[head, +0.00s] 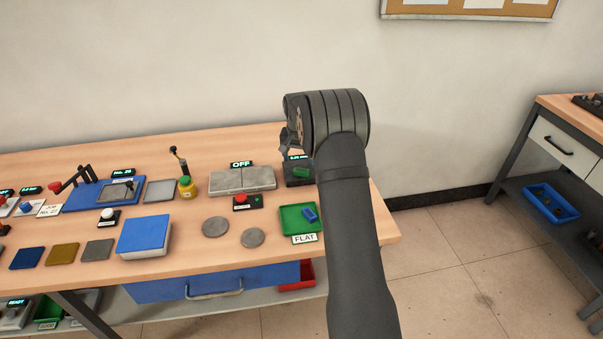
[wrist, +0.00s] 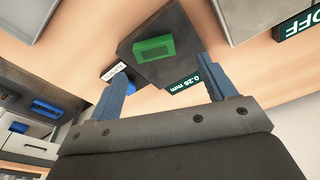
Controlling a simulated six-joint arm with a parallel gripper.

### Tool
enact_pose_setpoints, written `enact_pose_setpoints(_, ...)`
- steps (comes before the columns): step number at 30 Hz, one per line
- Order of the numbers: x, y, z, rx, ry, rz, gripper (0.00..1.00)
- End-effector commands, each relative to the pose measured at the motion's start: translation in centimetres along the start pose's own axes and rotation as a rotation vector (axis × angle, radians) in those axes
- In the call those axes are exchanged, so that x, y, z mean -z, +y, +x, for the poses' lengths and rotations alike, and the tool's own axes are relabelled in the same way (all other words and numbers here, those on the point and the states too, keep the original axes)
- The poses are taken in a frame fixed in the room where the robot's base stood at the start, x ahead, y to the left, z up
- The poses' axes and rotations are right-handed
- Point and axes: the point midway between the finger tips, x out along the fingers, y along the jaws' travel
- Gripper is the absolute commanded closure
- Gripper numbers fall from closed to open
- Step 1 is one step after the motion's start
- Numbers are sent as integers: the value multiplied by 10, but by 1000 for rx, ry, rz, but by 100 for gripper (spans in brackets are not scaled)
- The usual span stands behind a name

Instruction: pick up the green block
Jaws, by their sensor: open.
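The green block (head: 301,173) lies on a dark measuring device (head: 297,181) at the back right of the bench, below a small green readout. In the wrist view the green block (wrist: 153,49) lies on the device's dark top (wrist: 180,65), and the readout (wrist: 198,83) says 0.26 mm. My gripper (wrist: 160,65) is open, its two blue-grey fingers apart with the block between and beyond their tips in the picture. Nothing is held. I cannot tell the exact height of the tips above the block. In the head view my arm hides most of the gripper.
A green tray (head: 291,227) marked FLAT holds a blue block (head: 309,214) in front of the device. A grey plate unit (head: 242,180) with an OFF sign and a red button (head: 241,198) stand to the left.

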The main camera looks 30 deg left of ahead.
Motion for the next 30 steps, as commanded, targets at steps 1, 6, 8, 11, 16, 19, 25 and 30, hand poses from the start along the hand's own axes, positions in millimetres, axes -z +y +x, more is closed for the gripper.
enact_pose_setpoints(1, -2, 2, 6, -1, -2, 0, 24)
enact_pose_setpoints(6, -7, 7, 31, -2, -4, 1, 24)
enact_pose_setpoints(8, -6, 7, 40, -1, -3, 1, 24)
enact_pose_setpoints(11, -6, 7, 47, -1, -2, 1, 24)
enact_pose_setpoints(16, -6, 6, 47, 0, -2, 1, 24)
enact_pose_setpoints(19, -6, 6, 47, 0, -2, 1, 39)
enact_pose_setpoints(25, -6, 6, 47, 0, -2, 1, 78)
enact_pose_setpoints(30, -6, 6, 46, 0, -1, 1, 82)
